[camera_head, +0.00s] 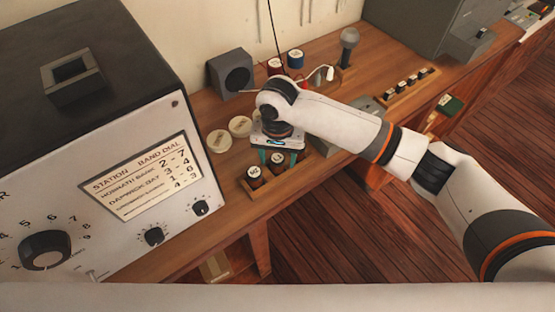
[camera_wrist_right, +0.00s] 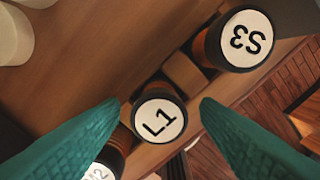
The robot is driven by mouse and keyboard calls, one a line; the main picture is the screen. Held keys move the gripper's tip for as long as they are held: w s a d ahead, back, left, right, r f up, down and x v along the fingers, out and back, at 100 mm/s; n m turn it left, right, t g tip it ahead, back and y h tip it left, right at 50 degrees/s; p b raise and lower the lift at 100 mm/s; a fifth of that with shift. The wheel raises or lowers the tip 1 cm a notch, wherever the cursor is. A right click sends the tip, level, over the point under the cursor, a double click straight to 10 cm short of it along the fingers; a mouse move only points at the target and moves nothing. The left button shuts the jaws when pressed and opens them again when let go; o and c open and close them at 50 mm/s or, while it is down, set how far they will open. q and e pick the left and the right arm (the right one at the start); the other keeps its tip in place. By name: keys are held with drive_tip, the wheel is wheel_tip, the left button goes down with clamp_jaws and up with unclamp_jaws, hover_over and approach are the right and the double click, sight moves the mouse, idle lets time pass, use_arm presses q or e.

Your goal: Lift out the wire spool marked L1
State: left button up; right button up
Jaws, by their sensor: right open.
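The wire spool marked L1 (camera_wrist_right: 160,120) has a white label on a dark top and stands in a wooden rack (camera_head: 262,190) on the desk. In the head view a spool (camera_head: 277,161), apparently L1, shows below my right gripper (camera_head: 278,156). That gripper is open, with its green fingers pointing down. In the right wrist view its fingertips (camera_wrist_right: 160,107) are on either side of L1, with nothing held. I cannot tell whether they touch it. My left gripper is in neither view.
A spool marked S3 (camera_wrist_right: 246,39) stands beyond L1, and another spool (camera_wrist_right: 103,163) is partly hidden by a finger; it also shows in the head view (camera_head: 254,173).

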sight(277, 158)
drive_tip(key=shift+f, duration=0.7)
drive_tip(key=c, duration=1.1)
drive_tip(key=shift+o, duration=0.2)
drive_tip(key=shift+r, duration=0.1)
wheel_tip(277, 158, up, 10)
drive_tip(key=shift+f+b, duration=0.1)
drive_tip(key=shift+b, duration=0.9)
